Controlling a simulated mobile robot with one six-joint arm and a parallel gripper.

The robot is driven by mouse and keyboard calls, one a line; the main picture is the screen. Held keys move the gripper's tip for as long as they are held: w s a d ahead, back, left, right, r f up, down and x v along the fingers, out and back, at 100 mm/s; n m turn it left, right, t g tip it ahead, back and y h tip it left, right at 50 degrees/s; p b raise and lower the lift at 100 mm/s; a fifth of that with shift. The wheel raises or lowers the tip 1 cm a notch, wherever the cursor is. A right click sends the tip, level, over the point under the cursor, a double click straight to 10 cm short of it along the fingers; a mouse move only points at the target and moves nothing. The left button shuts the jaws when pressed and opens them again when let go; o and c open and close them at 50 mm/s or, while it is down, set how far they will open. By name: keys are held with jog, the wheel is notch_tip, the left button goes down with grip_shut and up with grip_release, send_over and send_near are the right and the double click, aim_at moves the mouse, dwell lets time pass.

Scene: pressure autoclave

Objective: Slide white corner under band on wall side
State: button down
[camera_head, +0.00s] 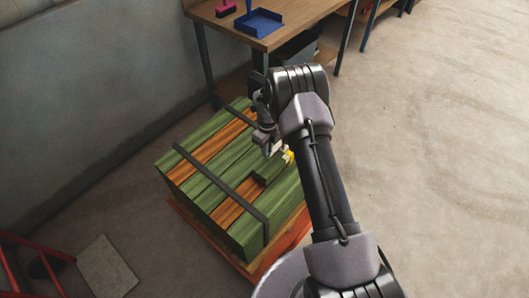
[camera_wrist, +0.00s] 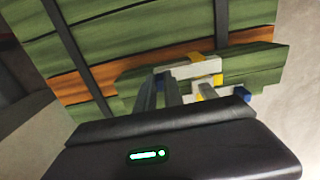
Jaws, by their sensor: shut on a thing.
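A stack of green and orange boards (camera_head: 205,178) is strapped by two dark bands, a near one (camera_head: 222,185) and a far one (camera_head: 243,112). In the wrist view, one band (camera_wrist: 77,55) crosses at left and another (camera_wrist: 221,22) at upper right. My gripper (camera_wrist: 165,82) is over the stack, shut on what looks like a white corner piece (camera_wrist: 190,70), apart from the left band. In the head view it is small (camera_head: 277,148) beside my wrist. A second white piece (camera_wrist: 207,91) with yellow and blue parts lies close by. The exact grip is partly hidden.
A short green board (camera_head: 272,168) lies raised on the stack, which rests on an orange-red pallet (camera_head: 252,268). The grey wall (camera_head: 80,90) is to the left. A workbench (camera_head: 270,35) with a blue tray (camera_head: 258,23) stands behind. Floor at right is clear.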

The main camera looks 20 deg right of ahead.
jog(key=c, duration=1.4)
grip_release()
notch_tip(320, 180, up, 28)
jog(key=s+a+n+t+p, duration=0.1)
jog(key=s+n+p, duration=0.1)
jog(key=n+p, duration=0.3)
jog(key=s+a+r+n+t+p, duration=0.1)
jog(key=s+a+r+n+t, duration=0.15)
jog(key=s+r+n, duration=0.6)
jog(key=s+a+r+n, duration=0.1)
jog(key=s+r+n, duration=0.2)
jog(key=s, duration=0.4)
jog(key=s+a+r+n+t+y, duration=0.1)
jog(key=s+a+r+n, duration=0.1)
jog(key=s, duration=0.6)
jog(key=s+a+r+n+t+y, duration=0.1)
jog(key=s+r+n, duration=0.3)
jog(key=s+n, duration=0.2)
jog(key=shift+s+a+r, duration=0.25)
jog(key=shift+s+r, duration=0.15)
jog(key=shift+s, duration=0.35)
